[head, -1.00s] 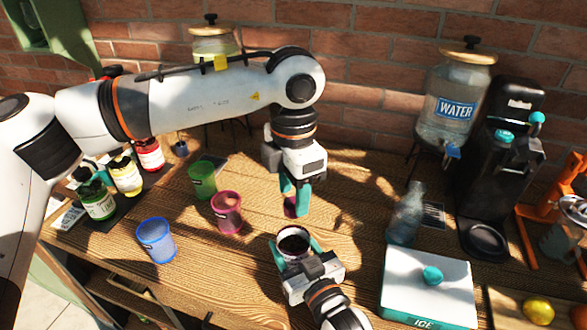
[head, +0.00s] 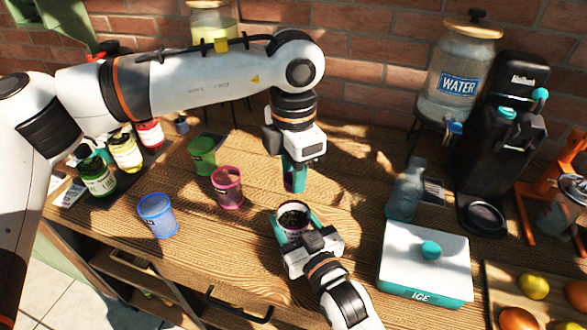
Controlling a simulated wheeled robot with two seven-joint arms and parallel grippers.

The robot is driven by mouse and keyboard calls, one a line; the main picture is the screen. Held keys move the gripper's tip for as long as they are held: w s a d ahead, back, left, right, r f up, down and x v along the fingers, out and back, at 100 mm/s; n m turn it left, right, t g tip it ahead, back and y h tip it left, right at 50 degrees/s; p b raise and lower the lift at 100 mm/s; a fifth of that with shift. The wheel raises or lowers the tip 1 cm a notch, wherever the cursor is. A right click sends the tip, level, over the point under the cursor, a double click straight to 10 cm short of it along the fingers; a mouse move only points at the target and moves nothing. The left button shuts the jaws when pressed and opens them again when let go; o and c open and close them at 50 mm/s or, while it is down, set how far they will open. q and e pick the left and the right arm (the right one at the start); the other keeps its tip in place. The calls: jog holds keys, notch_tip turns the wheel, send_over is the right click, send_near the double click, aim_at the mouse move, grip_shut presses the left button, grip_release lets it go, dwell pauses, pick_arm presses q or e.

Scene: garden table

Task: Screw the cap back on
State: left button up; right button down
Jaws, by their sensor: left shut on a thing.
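My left gripper (head: 293,182) points straight down above the table, behind and above the jar. It is shut on a small purple thing (head: 292,186), mostly hidden by the teal fingers; it looks like the cap. An open jar (head: 291,232) with a pale rim and dark contents stands in front, upright. My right gripper (head: 295,226) reaches in from the bottom, with one teal finger on each side of the jar, and appears shut on it. The purple thing is apart from the jar's mouth.
Blue (head: 157,215), pink (head: 227,188) and green (head: 203,155) cups stand to the left. A glass bottle (head: 406,190) and a white ice box (head: 424,262) stand to the right. A water dispenser (head: 458,85) and a black machine (head: 503,145) stand at the back right.

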pick_arm(q)
jog(key=o, duration=1.2)
jog(key=shift+r, duration=0.15)
notch_tip(320, 180, up, 12)
jog(key=shift+f, duration=0.1)
pick_arm(e)
jog(key=shift+c, duration=1.9)
grip_release()
